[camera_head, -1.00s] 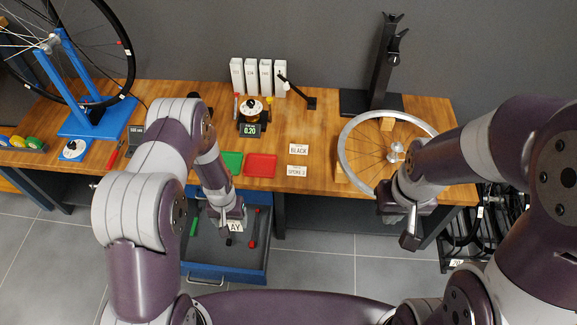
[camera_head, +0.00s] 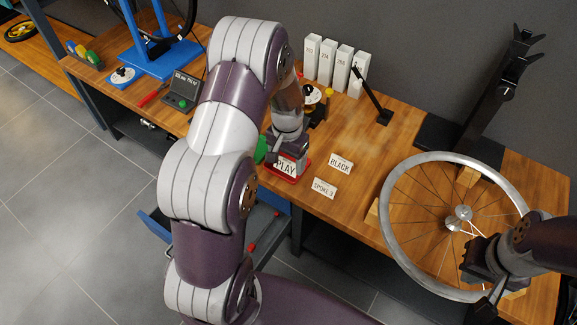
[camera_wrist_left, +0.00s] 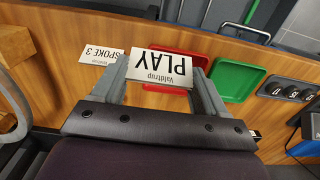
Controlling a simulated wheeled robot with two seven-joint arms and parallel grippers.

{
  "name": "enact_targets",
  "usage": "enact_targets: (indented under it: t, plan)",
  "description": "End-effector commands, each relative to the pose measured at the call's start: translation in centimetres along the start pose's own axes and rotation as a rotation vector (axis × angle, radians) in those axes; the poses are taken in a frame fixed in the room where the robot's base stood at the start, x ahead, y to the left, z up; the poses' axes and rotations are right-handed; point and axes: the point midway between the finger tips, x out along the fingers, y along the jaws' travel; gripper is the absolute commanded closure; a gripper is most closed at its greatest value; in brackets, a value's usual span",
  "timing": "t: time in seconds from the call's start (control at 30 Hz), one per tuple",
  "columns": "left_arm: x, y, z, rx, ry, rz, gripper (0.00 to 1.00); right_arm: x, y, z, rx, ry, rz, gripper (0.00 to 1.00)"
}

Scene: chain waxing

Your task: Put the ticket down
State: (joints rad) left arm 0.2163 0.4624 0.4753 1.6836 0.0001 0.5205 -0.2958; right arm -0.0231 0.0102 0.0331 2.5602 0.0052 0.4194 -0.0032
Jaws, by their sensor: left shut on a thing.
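My left gripper (camera_head: 286,152) is shut on a white ticket reading PLAY (camera_head: 286,168). The ticket also shows in the left wrist view (camera_wrist_left: 160,67), held between the two grey fingers. In the head view the ticket overlaps the red tray (camera_head: 307,163); whether it touches the tray I cannot tell. In the left wrist view, red tray edges (camera_wrist_left: 190,56) show behind and beside the ticket. My right gripper (camera_head: 480,275) is by the near right part of the wheel rim; its opening is unclear.
A green tray (camera_wrist_left: 237,80) lies beside the red one. The BLACK (camera_head: 341,164) and SPOKE 3 (camera_head: 324,188) cards lie to the right on the wooden bench. A spoked wheel (camera_head: 388,219) lies at the right. White boxes (camera_head: 326,62) stand behind. A blue drawer (camera_head: 155,226) is below the bench.

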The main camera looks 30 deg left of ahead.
Motion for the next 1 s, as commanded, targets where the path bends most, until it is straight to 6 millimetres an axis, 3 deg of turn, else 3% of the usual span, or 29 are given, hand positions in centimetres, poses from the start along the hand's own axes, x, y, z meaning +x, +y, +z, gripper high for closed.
enact_targets:
  t: [0.1,0.3,0.6,0.93,0.97,1.0]
  plan:
    - [2.5,-1.9,-2.9,-0.002,-0.001,0.000,0.55,0.9,0.0,0.1,0.000,0.000,0.000,1.00]
    - [4.1,-3.6,-5.6,-0.002,0.001,0.000,0.55,1.4,0.0,0.2,0.000,0.000,0.000,1.00]
    - [8.2,-3.8,-5.7,-0.002,-0.001,-0.001,0.55,2.4,0.0,0.3,0.000,-0.001,0.000,1.00]
    - [8.5,-3.7,-5.7,-0.002,0.001,-0.001,0.55,2.4,0.0,0.3,0.000,-0.001,0.000,1.00]
    - [8.5,-3.7,-5.7,-0.002,0.001,-0.001,0.24,2.4,0.0,0.3,0.000,-0.001,0.000,1.00]
    - [8.4,-3.7,-5.7,-0.002,0.001,-0.001,0.16,2.3,0.0,0.3,0.000,-0.001,0.000,1.00]
